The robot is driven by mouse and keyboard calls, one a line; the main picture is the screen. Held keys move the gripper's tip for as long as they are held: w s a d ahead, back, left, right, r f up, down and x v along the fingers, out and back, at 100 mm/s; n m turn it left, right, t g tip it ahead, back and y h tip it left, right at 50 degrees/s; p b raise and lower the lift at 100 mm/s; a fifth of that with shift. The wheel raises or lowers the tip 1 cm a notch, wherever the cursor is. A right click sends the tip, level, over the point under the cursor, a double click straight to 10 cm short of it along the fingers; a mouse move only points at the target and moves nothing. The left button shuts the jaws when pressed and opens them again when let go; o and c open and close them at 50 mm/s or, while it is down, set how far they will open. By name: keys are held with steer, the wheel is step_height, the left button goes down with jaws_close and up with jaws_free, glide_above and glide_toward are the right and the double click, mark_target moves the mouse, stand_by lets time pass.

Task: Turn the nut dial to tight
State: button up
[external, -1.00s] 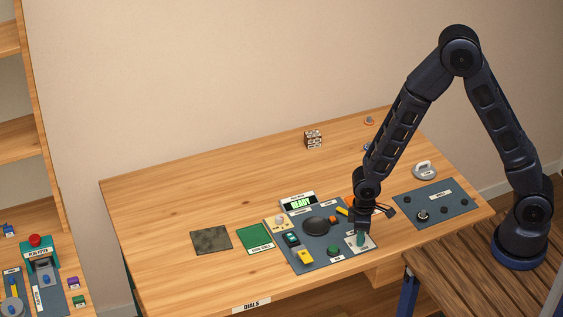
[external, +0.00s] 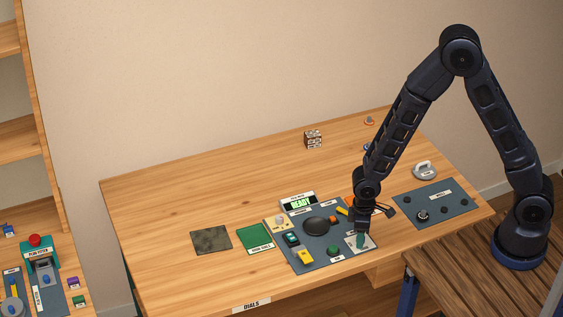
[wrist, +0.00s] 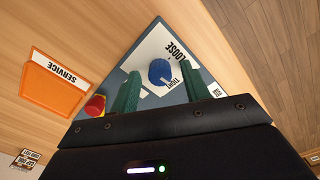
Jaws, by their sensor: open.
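The nut dial is a blue knob (wrist: 160,71) on a white plate (wrist: 150,50) lettered LOOSE and TIGHT in the wrist view. The knob appears in the gap between the two green fingers of my gripper (wrist: 164,80), which is open. I cannot tell whether either finger touches it. In the external view, my gripper (external: 360,238) points down at the white plate (external: 371,246) on the right front of the grey dial board (external: 310,262). The fingers hide the knob there.
A READY display (external: 300,203), a black round dial (external: 316,225) and a yellow piece (external: 305,257) are on or beside the board. An orange SERVICE tray (wrist: 58,92) and a red and yellow part (wrist: 95,104) sit left in the wrist view. The back-left table is clear.

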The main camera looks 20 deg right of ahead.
step_height(320, 180, up, 11)
steer(key=shift+f, duration=0.2)
stand_by(0.3)
stand_by(0.4)
steer(key=w+d+r+m+t, duration=0.1)
steer(key=w+d+r+m, duration=0.25)
steer(key=d+r, duration=0.65)
steer(key=w+d+r+m+t, duration=0.15)
steer(key=w+d+r, duration=0.25)
steer(key=d+r, duration=0.5)
steer(key=s+d+r+m, duration=0.2)
steer(key=s+d, duration=0.2)
steer(key=d, duration=0.4)
steer(key=s+d+r+m+t, duration=0.1)
steer(key=s+d+r+m, duration=0.1)
steer(key=d, duration=0.6)
steer(key=s+d+r+m+t, duration=0.1)
steer(key=s+d+r+m, duration=0.1)
steer(key=s+d+r, duration=0.2)
steer(key=s+d, duration=0.3)
steer(key=d, duration=0.1)
steer(key=shift+d+r+m, duration=0.2)
steer(key=shift+d+m, duration=0.1)
